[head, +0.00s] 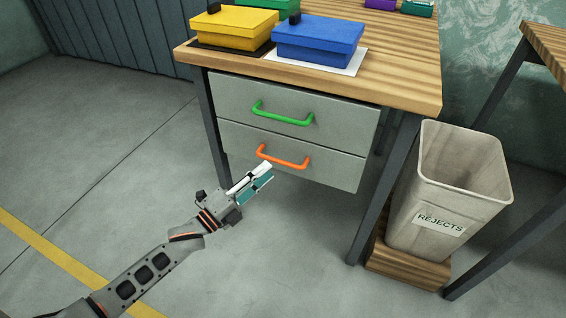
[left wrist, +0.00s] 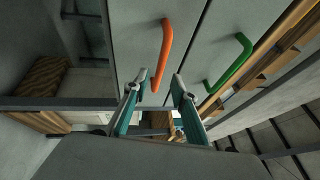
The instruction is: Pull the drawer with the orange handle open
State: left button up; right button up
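The lower drawer front (head: 335,172) is grey, shut, and carries the orange handle (head: 284,162). The handle also shows in the left wrist view (left wrist: 166,45), running up and down there. My left gripper (head: 268,172) is just in front of the lower drawer, near the handle's left end. In the left wrist view its two fingers (left wrist: 158,80) are spread apart, with the handle's lower end showing between them. I cannot tell whether they touch it. My right gripper is in neither view.
The upper drawer with the green handle (head: 283,113) is shut just above. Yellow (head: 235,27) and blue (head: 318,42) boxes stand on the wooden bench top (head: 405,80). A rejects bin (head: 455,190) stands at right. The floor in front is clear.

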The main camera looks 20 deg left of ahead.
aim_at(279, 160)
pick_arm(q)
jog(key=shift+b+x, duration=0.45)
jog(key=shift+x, duration=2.7)
grip_shut()
